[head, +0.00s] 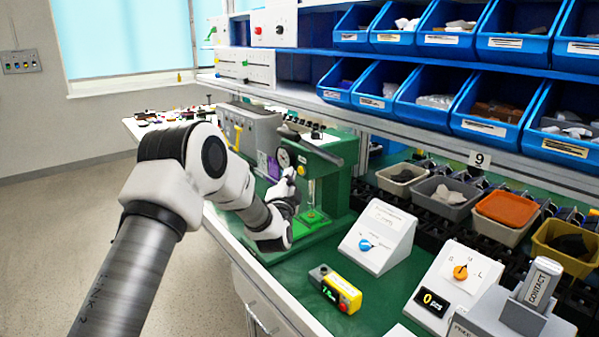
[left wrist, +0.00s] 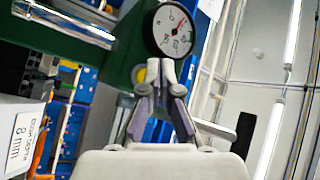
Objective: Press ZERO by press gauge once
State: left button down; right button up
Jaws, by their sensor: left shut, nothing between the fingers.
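A green press (head: 335,157) stands on the bench, with a round white dial gauge (head: 283,158) on its front. In the left wrist view the gauge (left wrist: 174,30) is large, with a red needle, just above the fingertips. A small yellow round part (left wrist: 141,75) sits below and left of the gauge, partly hidden by a finger; it also shows beside the gauge in the head view (head: 301,170). No ZERO label is readable. My left gripper (left wrist: 166,66) is shut and empty in front of the press, its tips close below the gauge. I cannot tell whether they touch anything. My right gripper is out of view.
To the right stand a white box with a blue knob (head: 381,236), a yellow and black box with a red button (head: 335,288) and a panel with an orange knob (head: 461,272). A grey machine (head: 247,132) stands left of the press. Blue bins (head: 420,103) fill the shelves.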

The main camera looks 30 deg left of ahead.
pick_arm(q)
jog(key=shift+w+d, duration=0.2)
jog(key=shift+w, duration=0.15)
jog(key=shift+w+d, duration=0.1)
jog(key=shift+w, duration=0.3)
dwell(0.6)
jog(key=shift+s, duration=0.15)
jog(key=shift+s+a, duration=0.3)
jog(key=shift+s, duration=0.35)
jog(key=s, duration=0.1)
jog(key=s+a+p, duration=0.1)
jog(key=s, duration=0.1)
jog(key=s+a, duration=0.1)
jog(key=shift+s, duration=0.3)
jog(key=shift+d+f, duration=0.1)
dwell(0.7)
